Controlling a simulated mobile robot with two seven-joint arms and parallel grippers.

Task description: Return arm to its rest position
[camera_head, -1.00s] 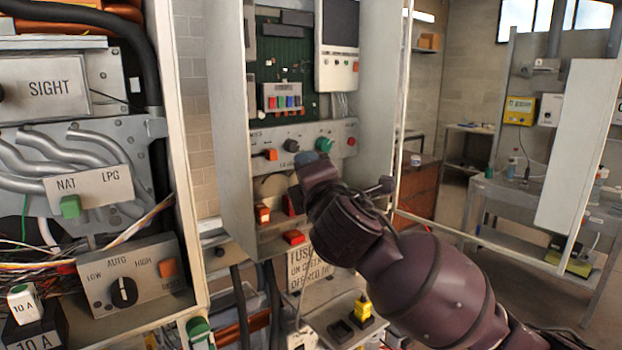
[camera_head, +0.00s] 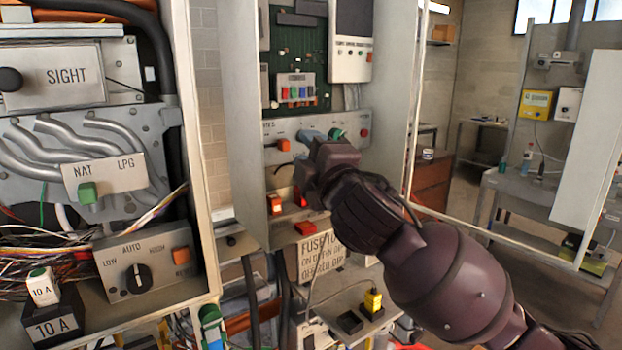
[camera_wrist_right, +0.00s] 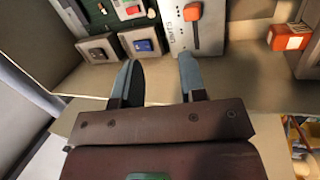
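My right arm comes in from the lower right in the head view. Its gripper (camera_head: 318,136) is in front of the open middle cabinet's control panel (camera_head: 268,131), near the green knob (camera_head: 337,134). In the right wrist view the gripper (camera_wrist_right: 158,80) has its two blue-grey fingers spread apart with nothing between them. The panel with an orange switch (camera_wrist_right: 193,12) lies beyond the fingertips, and I see no clear contact. The hand hides part of the panel and the cabinet's lower inside. My left gripper is not in view.
A heater cabinet with a SIGHT plate (camera_head: 68,76) and a mode dial (camera_head: 138,278) stands close on the left. The middle cabinet's open door (camera_head: 388,100) stands beside my right arm. A shelf with a yellow plug (camera_head: 373,301) is below. Floor shows at the right.

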